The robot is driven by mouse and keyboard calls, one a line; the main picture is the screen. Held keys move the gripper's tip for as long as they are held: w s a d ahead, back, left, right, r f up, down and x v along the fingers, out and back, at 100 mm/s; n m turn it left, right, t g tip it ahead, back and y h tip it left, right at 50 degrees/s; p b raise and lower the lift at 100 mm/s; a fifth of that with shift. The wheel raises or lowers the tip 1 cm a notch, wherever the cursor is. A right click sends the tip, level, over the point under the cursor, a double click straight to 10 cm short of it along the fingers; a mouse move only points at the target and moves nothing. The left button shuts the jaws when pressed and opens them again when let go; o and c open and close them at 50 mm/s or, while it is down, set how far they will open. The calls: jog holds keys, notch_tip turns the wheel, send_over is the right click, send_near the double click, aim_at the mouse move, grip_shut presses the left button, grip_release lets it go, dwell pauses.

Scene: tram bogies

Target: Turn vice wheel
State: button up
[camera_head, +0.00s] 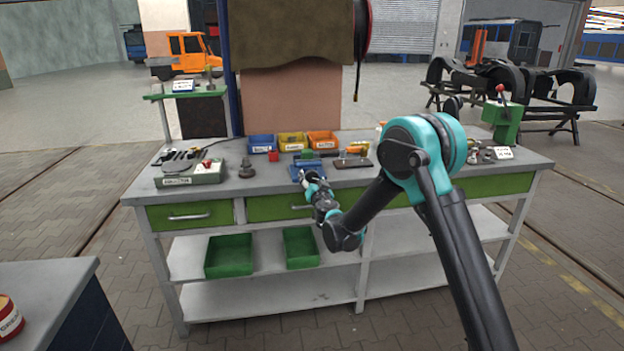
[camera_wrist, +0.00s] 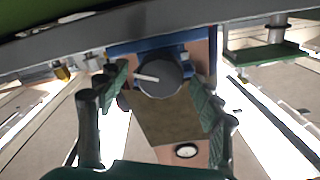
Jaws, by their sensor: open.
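The blue vice (camera_head: 308,165) is at the front edge of the workbench in the head view. In the wrist view its blue body (camera_wrist: 188,50) shows behind a round dark grey vice wheel (camera_wrist: 163,82) with a pale bar or mark on its left half. My gripper (camera_head: 308,178) is at the bench's front edge, close to the vice, and hides part of it. In the wrist view my gripper (camera_wrist: 158,88) is open, with one green-padded finger on each side of the wheel. Gaps show between pads and wheel; depth is unclear.
The grey-topped workbench (camera_head: 350,186) carries blue, yellow and orange bins (camera_head: 292,142) behind the vice. A green-based device (camera_head: 192,174) stands left and a green machine (camera_head: 503,120) right. Green crates (camera_head: 229,256) sit on the shelf below. A second table (camera_head: 40,290) is front left.

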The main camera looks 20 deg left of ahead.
jog(key=shift+w+a, duration=0.3)
jog(key=shift+w, duration=0.25)
jog(key=c, duration=1.2)
jog(key=shift+o, duration=0.2)
jog(key=shift+n, duration=0.3)
